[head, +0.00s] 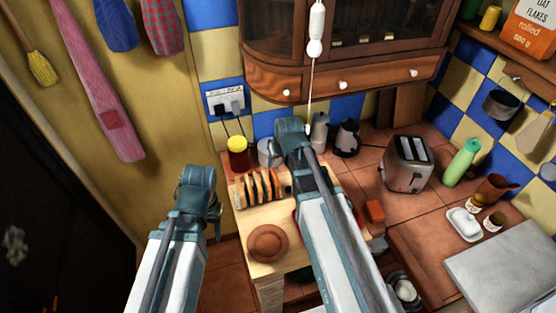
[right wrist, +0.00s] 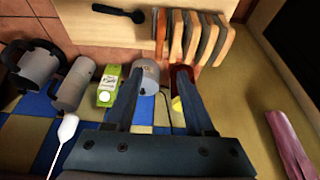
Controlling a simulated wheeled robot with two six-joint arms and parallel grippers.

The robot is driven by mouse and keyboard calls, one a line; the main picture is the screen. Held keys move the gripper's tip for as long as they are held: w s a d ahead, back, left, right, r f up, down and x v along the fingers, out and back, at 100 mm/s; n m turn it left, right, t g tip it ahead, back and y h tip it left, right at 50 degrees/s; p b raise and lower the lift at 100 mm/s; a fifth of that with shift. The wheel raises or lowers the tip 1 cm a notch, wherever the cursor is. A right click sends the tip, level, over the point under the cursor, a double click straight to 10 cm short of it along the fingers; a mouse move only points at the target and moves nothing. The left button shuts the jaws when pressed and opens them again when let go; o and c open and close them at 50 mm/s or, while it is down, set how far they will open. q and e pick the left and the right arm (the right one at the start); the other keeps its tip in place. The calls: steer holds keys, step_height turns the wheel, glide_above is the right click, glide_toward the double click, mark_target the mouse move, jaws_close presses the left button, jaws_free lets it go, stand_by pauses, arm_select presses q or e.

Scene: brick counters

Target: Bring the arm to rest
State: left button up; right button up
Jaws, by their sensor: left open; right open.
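My left gripper (head: 198,190) is at the end of the left arm, over the floor left of the wooden worktop, apart from anything. Its jaws are hard to make out from above. My right gripper (head: 291,135) is raised over the worktop's back, in front of the wall cabinet. In the right wrist view the right gripper (right wrist: 158,75) has its two dark fingers spread, with nothing held between them. A pale canister and a red jar with a yellow lid show beyond the fingers. Both arms reach forward from the bottom of the head view.
A wooden rack with slices (head: 260,188) and a brown round lid (head: 267,243) sit on the worktop (head: 245,220). The jar (head: 238,158) stands behind. A toaster (head: 407,165) and a green bottle (head: 461,163) stand right. The cabinet (head: 340,75) overhangs; a white pull cord (head: 317,30) hangs down.

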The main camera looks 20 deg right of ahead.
stand_by(0.5)
steer(key=s+a+f+n+g+b, duration=0.1)
steer(key=s+a+f+b, duration=0.2)
steer(key=s, duration=0.3)
steer(key=s+a+f+n+g+h+b, duration=0.1)
steer(key=s+a+f+g+b, duration=0.1)
steer(key=s+a, duration=0.4)
steer(key=s+a+f+n+g+b, duration=0.1)
steer(key=s+a+f+b, duration=0.3)
steer(key=s+f, duration=0.2)
steer(key=shift+s+a+g+h+b, duration=0.25)
steer(key=shift+s+g+h+b, duration=0.1)
steer(key=shift+s+g, duration=0.1)
steer(key=shift+f, duration=0.1)
